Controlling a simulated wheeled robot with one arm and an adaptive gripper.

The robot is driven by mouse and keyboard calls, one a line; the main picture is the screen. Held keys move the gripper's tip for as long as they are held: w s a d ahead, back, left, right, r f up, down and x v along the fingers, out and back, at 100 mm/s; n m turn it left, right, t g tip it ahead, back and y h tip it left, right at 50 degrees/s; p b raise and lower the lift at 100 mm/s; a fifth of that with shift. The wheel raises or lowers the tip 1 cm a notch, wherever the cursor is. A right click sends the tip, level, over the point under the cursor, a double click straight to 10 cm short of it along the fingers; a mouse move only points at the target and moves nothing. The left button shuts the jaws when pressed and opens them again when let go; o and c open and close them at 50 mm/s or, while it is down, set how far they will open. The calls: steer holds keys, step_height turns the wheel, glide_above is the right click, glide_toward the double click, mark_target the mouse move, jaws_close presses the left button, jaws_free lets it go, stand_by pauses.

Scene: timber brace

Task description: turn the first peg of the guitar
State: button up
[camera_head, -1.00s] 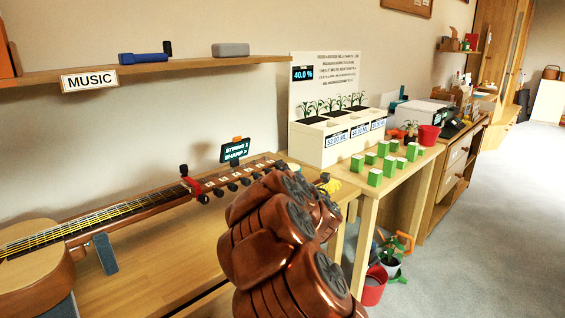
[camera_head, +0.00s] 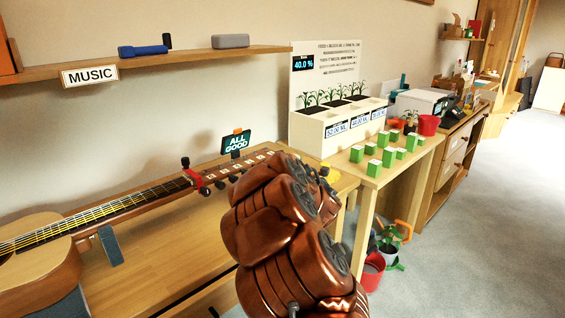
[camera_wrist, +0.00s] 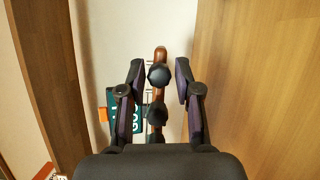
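The guitar (camera_head: 38,262) lies along the table at the left. Its neck (camera_head: 130,203) runs right to the headstock, whose far end is hidden behind my arm. A small display (camera_head: 236,142) behind the headstock reads "ALL GOOD". In the wrist view, a dark peg (camera_wrist: 158,74) shows between the fingertips of my gripper (camera_wrist: 160,76), and a second peg (camera_wrist: 157,114) is nearer the palm. The fingers are apart, with a clear gap on the right of the peg; contact on the left cannot be told. My arm hides the gripper in the head view.
A wooden shelf (camera_head: 190,57) with a "MUSIC" sign hangs above the guitar. A white planter box (camera_head: 340,124) and several green-and-white blocks (camera_head: 374,168) stand on the table to the right. A red pot (camera_head: 372,272) stands on the floor. Open floor lies at the right.

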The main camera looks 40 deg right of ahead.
steer(key=shift+o, duration=1)
steer(key=shift+s, duration=0.1)
steer(key=v, duration=0.7)
steer(key=shift+s+a, duration=0.1)
steer(key=shift+s, duration=0.05)
